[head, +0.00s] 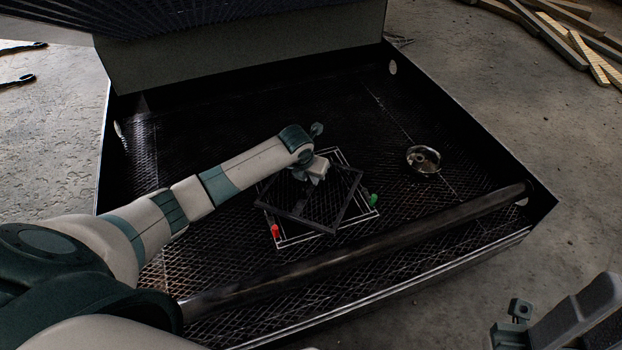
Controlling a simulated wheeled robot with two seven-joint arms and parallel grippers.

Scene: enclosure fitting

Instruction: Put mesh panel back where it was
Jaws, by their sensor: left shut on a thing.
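The mesh panel (347,207) is a dark, flat square with a frame, in the middle of the head view. My left gripper (314,178) is shut on it near its far side. The panel lies over a white-lined square outline (358,190) on the enclosure's mesh floor and is turned relative to that outline. I cannot tell whether it touches the floor. A red piece (275,231) is at the outline's left and a green piece (373,200) at its right.
The open enclosure (495,152) has low dark walls. A thick dark bar (400,241) crosses its near side. A round metal part (423,160) lies right of the panel. Mesh floor behind the panel is clear. Wood planks (570,32) lie outside, top right.

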